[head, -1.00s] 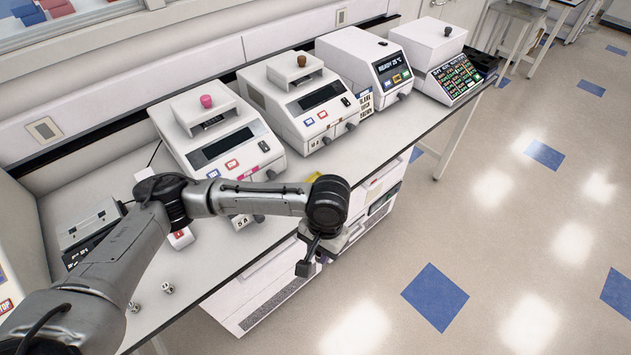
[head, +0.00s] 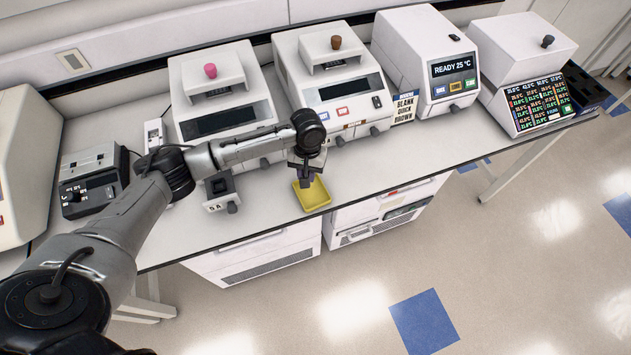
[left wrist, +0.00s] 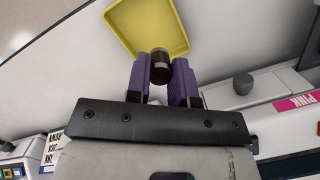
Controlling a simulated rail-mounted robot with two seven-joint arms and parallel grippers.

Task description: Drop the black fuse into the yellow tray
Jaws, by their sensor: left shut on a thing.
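The yellow tray (head: 315,198) sits on the bench near its front edge, and its inside looks empty where it shows. My left gripper (head: 305,181) is over the back left part of the tray in the head view. In the left wrist view its purple fingers (left wrist: 160,66) are shut on the fuse (left wrist: 159,74), a small cylinder with dark ends and a greyish middle. The tray (left wrist: 128,22) lies beyond the fingertips there, partly hidden by them. The fuse's height above the tray is hard to tell. My right gripper is not in view.
Thermal cyclers with pink (head: 210,71) and brown (head: 336,43) knobs stand behind the tray. A small block marked 5A (head: 221,193) is left of it. A READY 25 °C unit (head: 427,62) stands farther right. The bench's front edge is close to the tray.

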